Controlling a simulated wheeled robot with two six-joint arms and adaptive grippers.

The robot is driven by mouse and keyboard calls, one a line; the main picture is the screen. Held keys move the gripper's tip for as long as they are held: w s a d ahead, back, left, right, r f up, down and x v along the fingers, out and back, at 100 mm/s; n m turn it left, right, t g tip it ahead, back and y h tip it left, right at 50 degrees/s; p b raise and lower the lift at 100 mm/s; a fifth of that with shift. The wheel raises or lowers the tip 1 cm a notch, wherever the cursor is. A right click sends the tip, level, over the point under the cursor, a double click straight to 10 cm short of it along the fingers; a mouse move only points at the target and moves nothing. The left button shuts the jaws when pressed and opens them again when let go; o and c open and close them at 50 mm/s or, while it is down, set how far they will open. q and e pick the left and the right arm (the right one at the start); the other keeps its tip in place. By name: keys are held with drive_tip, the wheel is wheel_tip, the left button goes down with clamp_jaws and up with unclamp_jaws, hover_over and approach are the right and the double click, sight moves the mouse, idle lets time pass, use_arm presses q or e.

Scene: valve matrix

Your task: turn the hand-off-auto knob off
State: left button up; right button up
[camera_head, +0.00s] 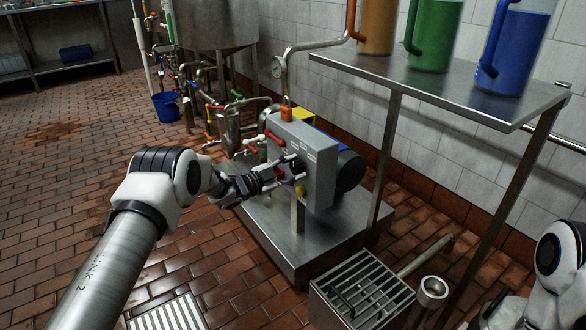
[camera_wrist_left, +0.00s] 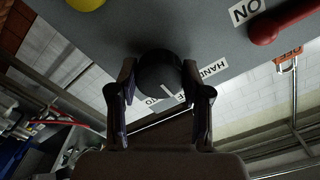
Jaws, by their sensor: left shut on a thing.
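The hand-off-auto knob (camera_wrist_left: 158,72) is a round black knob with a white pointer line, on the face of a grey control box (camera_head: 322,178). White labels sit around it; HAND (camera_wrist_left: 213,70) is readable, and the others are partly covered. My left gripper (camera_head: 282,173) reaches the box face from the left. In the left wrist view its two fingers (camera_wrist_left: 163,98) are shut on the knob, one on each side. The knob is hidden behind the gripper in the head view. My right gripper is out of view.
A red lever (camera_wrist_left: 285,22) beside an ON label and a yellow button (camera_head: 300,191) share the box face. The box stands on a steel platform (camera_head: 275,240). A steel shelf (camera_head: 440,85) with coloured jugs is at right; a floor grate (camera_head: 362,292) is in front.

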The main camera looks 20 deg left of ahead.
use_arm(q)
drive_tip(key=o, duration=1.2)
drive_tip(key=shift+c, duration=0.2)
drive_tip(key=v, duration=1.2)
